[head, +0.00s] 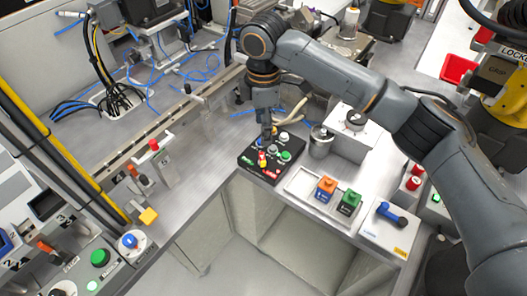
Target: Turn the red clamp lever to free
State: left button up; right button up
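A black control box (244,164) stands on the grey bench in the middle of the head view. It carries several coloured knobs and a small red and yellow part (262,160). My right gripper (267,133) points down over the back of this box, close to its knobs. Whether it touches one is unclear, and its fingers are too small to tell open from shut. I cannot tell which red part is the clamp lever. My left gripper is not in view.
A metal cylinder (320,143) stands close to the box. Bench space left of the box is clear.

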aim_at(262, 160)
notch_tip(262, 160, down, 11)
jog(key=shift+r+p, duration=0.15)
jog(key=shift+p, duration=0.65)
jog(key=c, duration=1.1)
